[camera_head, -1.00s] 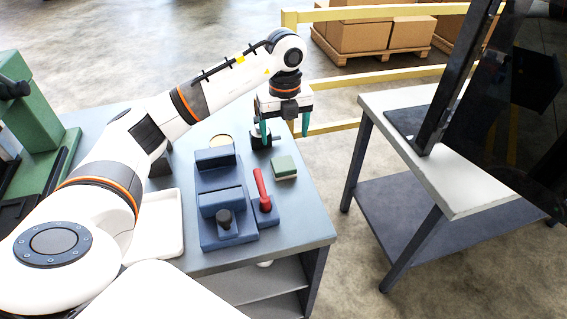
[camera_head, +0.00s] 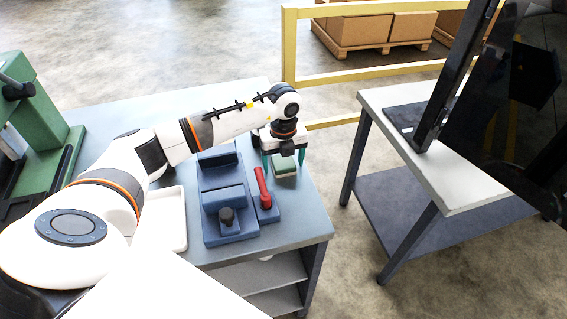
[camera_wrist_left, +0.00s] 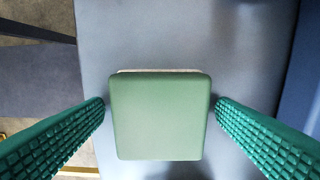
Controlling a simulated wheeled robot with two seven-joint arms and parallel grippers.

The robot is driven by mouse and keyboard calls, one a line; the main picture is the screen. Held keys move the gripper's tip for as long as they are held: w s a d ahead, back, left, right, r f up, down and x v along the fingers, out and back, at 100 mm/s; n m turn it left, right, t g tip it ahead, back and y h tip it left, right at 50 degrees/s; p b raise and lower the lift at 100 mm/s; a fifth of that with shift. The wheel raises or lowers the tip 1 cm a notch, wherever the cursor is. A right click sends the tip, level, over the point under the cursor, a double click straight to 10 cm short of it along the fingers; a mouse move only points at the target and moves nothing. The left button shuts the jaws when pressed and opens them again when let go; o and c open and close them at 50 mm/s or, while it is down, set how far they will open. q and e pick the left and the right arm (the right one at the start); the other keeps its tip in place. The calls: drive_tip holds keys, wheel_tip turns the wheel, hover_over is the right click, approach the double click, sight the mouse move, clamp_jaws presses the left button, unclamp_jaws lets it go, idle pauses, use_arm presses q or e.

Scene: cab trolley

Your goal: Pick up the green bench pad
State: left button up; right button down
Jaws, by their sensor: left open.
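The green bench pad (camera_head: 284,169) is a small block with a pale lower layer, lying on the grey-blue bench top. My left gripper (camera_head: 284,163) points down over it, with its teal fingers to the left and right of the pad. In the left wrist view the pad (camera_wrist_left: 161,116) sits between the two ribbed fingers (camera_wrist_left: 161,112), with a gap on each side. The left gripper is open and holds nothing. The wrist partly covers the pad's far side in the head view. My right gripper is not in view.
A blue vise (camera_head: 226,204) and a red-handled tool (camera_head: 264,194) stand close to the left and front of the pad. A white tray (camera_head: 172,222) and a green machine (camera_head: 38,120) are farther left. A yellow rail (camera_head: 289,48) stands behind the bench.

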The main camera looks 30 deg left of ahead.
use_arm(q)
drive_tip(key=c, duration=1.1)
